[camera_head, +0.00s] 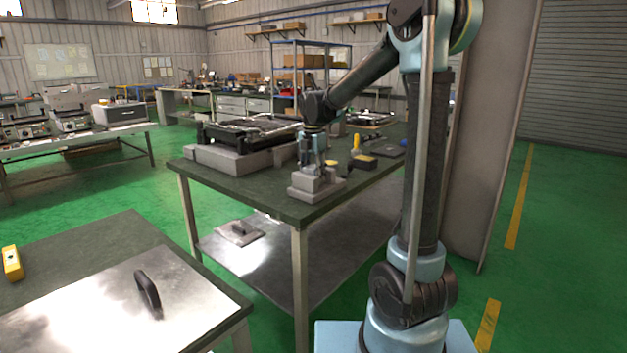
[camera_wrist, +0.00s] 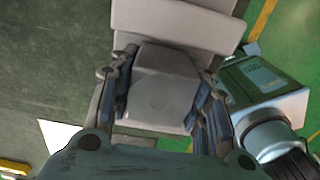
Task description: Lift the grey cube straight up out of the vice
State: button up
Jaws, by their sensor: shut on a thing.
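The grey cube (camera_wrist: 165,83) fills the middle of the wrist view, with its flat top facing the camera. My gripper (camera_wrist: 164,76) is shut on it, one dark finger along each side. The light grey vice (camera_wrist: 175,25) shows beyond the cube in the wrist view. In the head view the vice (camera_head: 303,192) stands at the near end of the dark-topped workbench (camera_head: 245,187), and my gripper (camera_head: 313,165) points down over it. The cube is hard to make out there between the fingers. I cannot tell how deep the cube sits in the vice.
A large grey block with a black fixture (camera_head: 245,133) stands left of the vice on the bench. A yellow-and-black tool (camera_head: 363,161) lies to its right. A nearer table (camera_head: 95,305) has a metal plate with a black handle. The air above the vice holds only my arm.

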jog(key=shift+r, duration=3.75)
jog(key=shift+s, duration=0.1)
